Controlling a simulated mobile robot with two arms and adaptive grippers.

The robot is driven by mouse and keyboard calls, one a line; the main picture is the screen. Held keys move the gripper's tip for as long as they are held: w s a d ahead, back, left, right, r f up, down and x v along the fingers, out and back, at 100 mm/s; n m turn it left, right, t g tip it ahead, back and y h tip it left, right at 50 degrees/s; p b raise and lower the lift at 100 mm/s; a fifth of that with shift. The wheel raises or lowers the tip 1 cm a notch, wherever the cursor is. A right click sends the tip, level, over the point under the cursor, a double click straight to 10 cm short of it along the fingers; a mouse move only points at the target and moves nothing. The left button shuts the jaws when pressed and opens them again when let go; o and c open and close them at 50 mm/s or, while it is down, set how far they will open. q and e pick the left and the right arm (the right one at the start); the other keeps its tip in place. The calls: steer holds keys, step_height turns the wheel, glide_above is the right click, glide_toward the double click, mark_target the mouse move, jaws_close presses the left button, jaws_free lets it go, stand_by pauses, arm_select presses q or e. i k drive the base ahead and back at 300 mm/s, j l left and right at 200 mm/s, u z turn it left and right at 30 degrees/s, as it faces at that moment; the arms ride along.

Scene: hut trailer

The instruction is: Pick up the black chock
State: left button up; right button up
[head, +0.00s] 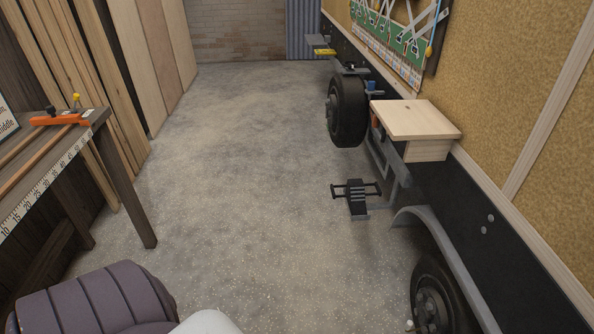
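I cannot make out a black chock with certainty. A small dark object (353,69) sits at the top of the spare wheel (347,108) on the trailer's side, too small to identify. A small black piece (51,111) stands by the orange tool on the left table; its kind is unclear. Neither of my grippers is in view.
The wooden table (140,205) with an orange tool (60,119) stands left. A purple padded seat (92,300) is at bottom left. On the right are the trailer's wooden shelf (415,118), step (357,200) and lower wheel (437,297). The middle floor (240,170) is clear.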

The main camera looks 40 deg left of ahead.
mark_target(355, 195)
steer(key=u, duration=0.95)
steer(key=i+j+z, duration=0.2)
steer(key=z, duration=0.2)
steer(key=i+j+z, duration=0.2)
steer(key=z, duration=0.2)
steer(key=i+j, duration=0.15)
steer(key=j, duration=0.2)
steer(key=i+j+z, duration=0.1)
steer(key=j, duration=0.2)
steer(key=i+j+z, duration=0.1)
steer(key=j, duration=0.25)
steer(key=i+j, duration=0.25)
steer(key=j, duration=0.15)
steer(key=i+j+z, duration=0.1)
steer(key=j, duration=0.25)
steer(key=i+j, duration=0.15)
steer(key=j, duration=0.2)
steer(key=i+j+z, duration=0.1)
steer(key=j, duration=0.3)
